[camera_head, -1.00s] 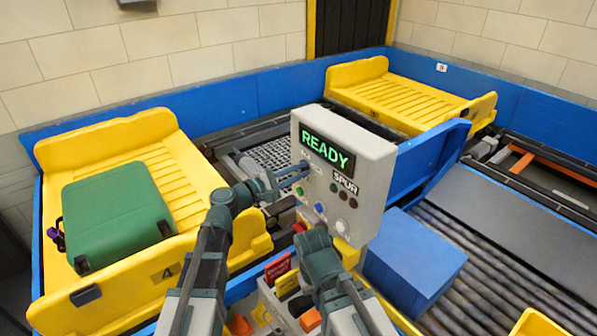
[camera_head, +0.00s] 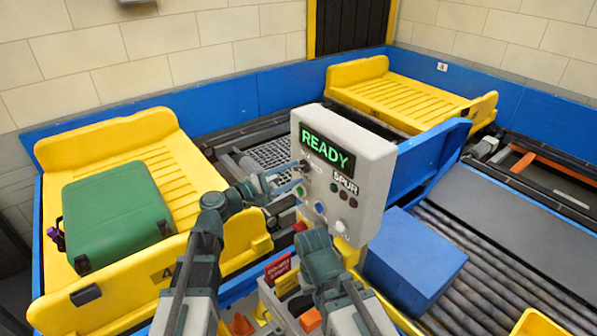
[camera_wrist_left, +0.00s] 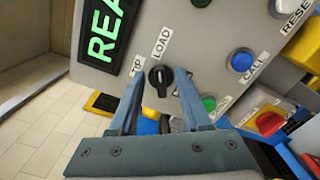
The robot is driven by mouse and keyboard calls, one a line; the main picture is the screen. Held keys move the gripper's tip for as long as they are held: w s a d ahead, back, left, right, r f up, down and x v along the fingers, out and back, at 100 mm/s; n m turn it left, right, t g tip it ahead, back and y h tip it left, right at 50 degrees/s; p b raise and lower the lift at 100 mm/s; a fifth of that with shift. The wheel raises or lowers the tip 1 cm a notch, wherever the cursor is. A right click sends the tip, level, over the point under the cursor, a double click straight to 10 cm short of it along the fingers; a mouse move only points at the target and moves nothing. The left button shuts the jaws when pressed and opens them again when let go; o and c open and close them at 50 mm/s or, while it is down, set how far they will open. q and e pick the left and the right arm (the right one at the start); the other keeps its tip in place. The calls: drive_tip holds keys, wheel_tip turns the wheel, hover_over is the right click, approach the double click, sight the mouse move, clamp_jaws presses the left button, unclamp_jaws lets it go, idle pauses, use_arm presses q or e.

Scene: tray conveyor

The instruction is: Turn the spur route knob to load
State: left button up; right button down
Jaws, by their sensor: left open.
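The grey control box (camera_head: 366,158) has a lit READY screen and a SPUR label. Its black route knob (camera_wrist_left: 160,77) shows in the left wrist view beside the labels TIP and LOAD. The knob also shows small at the box's left side in the head view (camera_head: 305,165). My left gripper (camera_head: 296,177) is open at the box's face. In the left wrist view its two blue fingers stand on either side of the knob, with gaps showing. I cannot tell which label the knob points to. My right arm shows at the bottom, but its fingers do not show.
Green (camera_wrist_left: 209,103), blue (camera_wrist_left: 241,60) and white buttons sit near the knob on the same panel. A yellow tray (camera_head: 165,165) with a green suitcase (camera_head: 118,215) stands left. An empty yellow tray (camera_head: 400,95) stands behind. A blue box (camera_head: 413,260) rests at the roller conveyor (camera_head: 480,250).

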use_arm(q)
drive_tip(key=v, duration=1.1)
drive_tip(key=s+d+f+m+g+y+b, duration=0.1)
drive_tip(key=s+d+f+m+g+y, duration=0.1)
drive_tip(key=s+d+f+m+g, duration=0.45)
drive_tip(key=s+d+f+m+g+y+b, duration=0.1)
drive_tip(key=s+d+f+m+y, duration=0.15)
drive_tip(key=f, duration=0.65)
drive_tip(key=s+a+f+m+g+y+b, duration=0.2)
drive_tip(key=s+a+f+m+y, duration=0.3)
drive_tip(key=f+y, duration=0.6)
drive_tip(key=s+m+g, duration=0.1)
drive_tip(key=s+m, duration=0.1)
drive_tip(key=s, duration=0.1)
drive_tip(key=shift+s+m, duration=0.3)
drive_tip(key=shift+m, duration=0.1)
